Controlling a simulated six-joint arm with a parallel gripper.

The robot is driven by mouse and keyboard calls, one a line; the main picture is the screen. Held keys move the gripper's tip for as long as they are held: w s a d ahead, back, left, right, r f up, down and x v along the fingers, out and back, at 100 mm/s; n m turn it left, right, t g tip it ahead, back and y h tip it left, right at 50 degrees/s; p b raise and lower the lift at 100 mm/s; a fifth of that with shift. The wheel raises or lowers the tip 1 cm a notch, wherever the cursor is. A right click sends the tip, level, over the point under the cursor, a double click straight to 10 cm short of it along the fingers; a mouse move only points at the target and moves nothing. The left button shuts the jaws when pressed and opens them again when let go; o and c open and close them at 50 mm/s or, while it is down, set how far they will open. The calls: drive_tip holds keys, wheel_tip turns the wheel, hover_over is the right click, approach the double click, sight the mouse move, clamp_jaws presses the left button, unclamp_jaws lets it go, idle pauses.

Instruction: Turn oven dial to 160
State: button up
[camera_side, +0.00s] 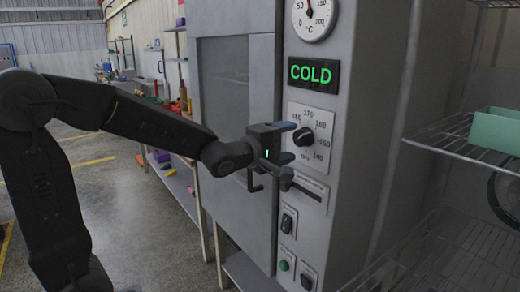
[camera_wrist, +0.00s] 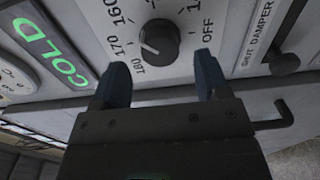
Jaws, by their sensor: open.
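The oven dial (camera_side: 304,137) is a round black knob on a white scale plate on the oven's control panel. The 160 mark is further up the scale, and OFF is to the right. My gripper (camera_side: 287,142) is open in front of the dial. In the wrist view its two blue fingers (camera_wrist: 160,78) are apart, just below the dial to either side, with nothing between them. Whether they touch the panel cannot be told.
A green COLD display (camera_side: 314,73) and a round gauge (camera_side: 313,15) are above the dial. A shut damper slider (camera_wrist: 284,62) and switches (camera_side: 288,222) are below. The oven door (camera_side: 225,140) is to the left. A wire rack with a green box (camera_side: 497,128) stands right.

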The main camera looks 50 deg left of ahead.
drive_tip(key=s, duration=0.9)
drive_tip(key=shift+s, duration=0.4)
drive_tip(key=s+d+f+m+g, duration=0.2)
drive_tip(key=s+f+m+g, duration=0.2)
drive_tip(key=s+m+g, duration=0.2)
drive_tip(key=s+d+f+m+g, duration=0.3)
drive_tip(key=s+m+g, duration=0.3)
drive_tip(key=s+m, duration=0.3)
drive_tip(key=f+m, duration=0.1)
drive_tip(key=m, duration=0.2)
drive_tip(key=shift+s+d+f, duration=0.2)
drive_tip(key=shift+s+f, duration=0.2)
